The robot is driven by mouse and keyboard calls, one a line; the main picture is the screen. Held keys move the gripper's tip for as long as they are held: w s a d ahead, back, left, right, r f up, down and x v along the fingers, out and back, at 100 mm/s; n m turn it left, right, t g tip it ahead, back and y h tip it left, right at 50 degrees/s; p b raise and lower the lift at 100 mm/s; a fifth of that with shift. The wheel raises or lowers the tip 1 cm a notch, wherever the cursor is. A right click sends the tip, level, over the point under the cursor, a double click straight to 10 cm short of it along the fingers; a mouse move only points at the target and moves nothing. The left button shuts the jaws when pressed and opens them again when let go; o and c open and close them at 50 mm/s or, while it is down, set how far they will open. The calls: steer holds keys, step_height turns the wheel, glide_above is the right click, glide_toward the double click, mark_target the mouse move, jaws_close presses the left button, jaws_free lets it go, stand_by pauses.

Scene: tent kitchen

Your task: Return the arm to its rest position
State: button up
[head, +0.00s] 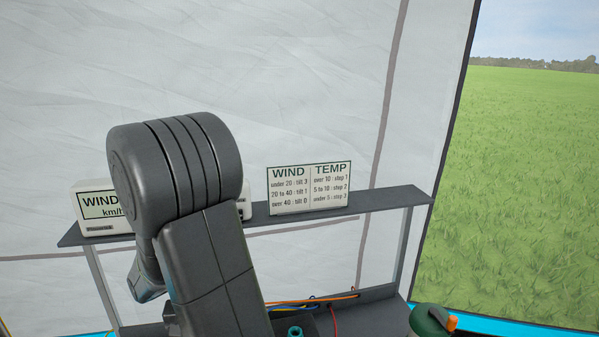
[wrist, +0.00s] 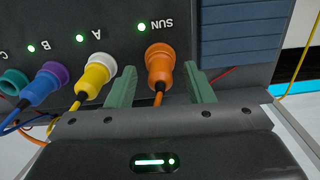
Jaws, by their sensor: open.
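My gripper (wrist: 161,86) is open in the wrist view, with one green finger on each side of an orange plug (wrist: 160,66). The plug sits in the panel (wrist: 120,20) under the label SUN. I cannot tell whether either finger touches it. In the head view my arm is bent in front of the shelf, and its big dark joint fills the centre left. The gripper cannot be made out there.
A yellow plug (wrist: 96,72) and a purple-blue plug (wrist: 50,82) stand left of the orange one, with green lights above. A shelf (head: 380,198) carries a sign (head: 309,188) and a partly hidden WIND box (head: 95,209). A dark green lidded object (head: 428,322) is at lower right.

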stand_by(0.3)
step_height(320, 180, up, 14)
step_height(320, 180, down, 14)
steer(key=shift+f, duration=0.2)
step_height(320, 180, up, 6)
steer(key=p, duration=0.4)
steer(key=shift+w+f, duration=0.1)
steer(key=shift+f, duration=0.05)
steer(key=shift+r+p, duration=0.65)
steer(key=shift+r, duration=0.1)
steer(key=shift+d, duration=0.1)
